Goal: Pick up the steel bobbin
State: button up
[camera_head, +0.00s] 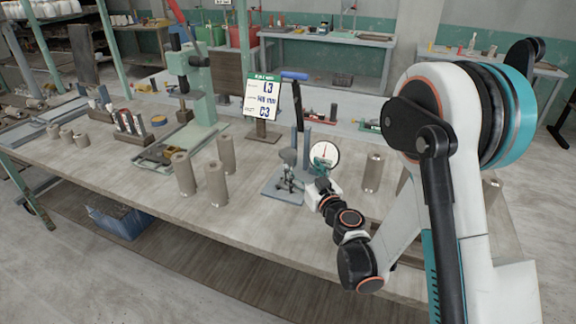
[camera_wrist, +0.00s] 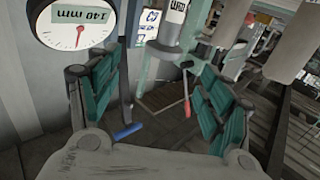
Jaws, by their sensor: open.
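I cannot tell for sure which piece is the steel bobbin. A lone grey-brown cylinder (camera_head: 373,172) with a dark top stands upright on the bench, right of the dial gauge, and is the likeliest one. Three similar upright cylinders stand left of centre: one in front left (camera_head: 185,175), one behind (camera_head: 226,154) and one at the front (camera_head: 216,185). My gripper (camera_head: 322,163) is beside the round dial gauge, left of the lone cylinder and apart from it. In the wrist view my gripper (camera_wrist: 158,95) has its teal fingers wide apart, with nothing between them.
The dial gauge (camera_head: 325,151) stands close to my gripper; it also shows in the wrist view (camera_wrist: 75,24). A blue-handled device (camera_head: 283,192) is just left. A sign (camera_head: 262,97) and green press (camera_head: 198,90) stand farther back. The front bench top (camera_head: 130,185) is clear.

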aim_at(292, 159)
jog(key=p+x, duration=0.3)
jog(key=x, duration=0.3)
jog(key=b+x, duration=0.1)
jog(key=x, duration=0.2)
jog(key=shift+w+a+f+b, duration=0.1)
jog(key=shift+a+f+b, duration=0.25)
jog(key=shift+a+f, duration=0.05)
jog(key=shift+w+a+r, duration=0.1)
jog(key=shift+w+a, duration=0.1)
jog(key=shift+w, duration=0.2)
grip_shut()
